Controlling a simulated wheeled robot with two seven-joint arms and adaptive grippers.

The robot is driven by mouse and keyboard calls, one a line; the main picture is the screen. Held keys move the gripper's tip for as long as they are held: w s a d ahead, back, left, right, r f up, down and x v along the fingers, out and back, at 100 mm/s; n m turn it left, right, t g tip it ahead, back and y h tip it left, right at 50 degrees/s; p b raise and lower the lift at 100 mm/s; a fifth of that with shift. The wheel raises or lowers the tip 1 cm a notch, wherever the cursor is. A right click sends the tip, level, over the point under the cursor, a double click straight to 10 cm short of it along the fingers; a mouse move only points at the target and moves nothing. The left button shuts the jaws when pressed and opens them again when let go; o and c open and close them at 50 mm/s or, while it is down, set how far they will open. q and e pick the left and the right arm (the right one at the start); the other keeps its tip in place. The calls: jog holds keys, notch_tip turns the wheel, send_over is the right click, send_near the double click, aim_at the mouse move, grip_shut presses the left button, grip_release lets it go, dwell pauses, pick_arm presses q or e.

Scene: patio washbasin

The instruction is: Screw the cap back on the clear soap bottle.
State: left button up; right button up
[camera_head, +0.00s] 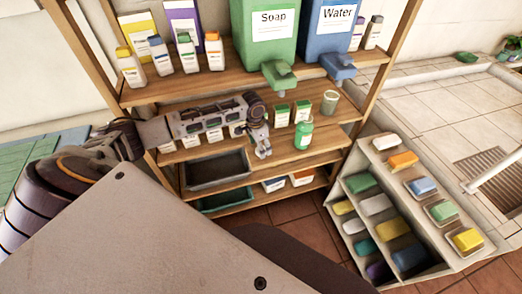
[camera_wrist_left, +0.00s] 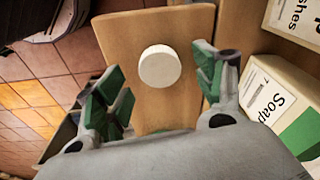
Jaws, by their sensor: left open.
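A white round cap-like disc (camera_wrist_left: 160,66) lies on the wooden surface in the left wrist view, ahead of and between the fingers, apart from both. My left gripper (camera_head: 262,143) reaches in over the middle shelf in the head view. Its green-padded fingers (camera_wrist_left: 160,95) are open with nothing between the pads. A small green bottle (camera_head: 303,135) with a pale label stands just right of the gripper. It seems to be the soap bottle; its neck is too small to judge. The disc cannot be made out in the head view. My right gripper is not in view.
Boxes (camera_head: 282,115) stand behind the gripper; a soap box (camera_wrist_left: 275,100) is close to its right finger in the wrist view. A cup (camera_head: 330,102) stands behind right. Large green (camera_head: 262,55) and blue (camera_head: 325,30) dispensers overhang above. A sponge rack (camera_head: 335,215) stands right.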

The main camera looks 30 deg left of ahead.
pick_arm(q)
jog(key=shift+w+f, duration=0.1)
jog(key=shift+f, duration=0.75)
jog(key=c, duration=0.8)
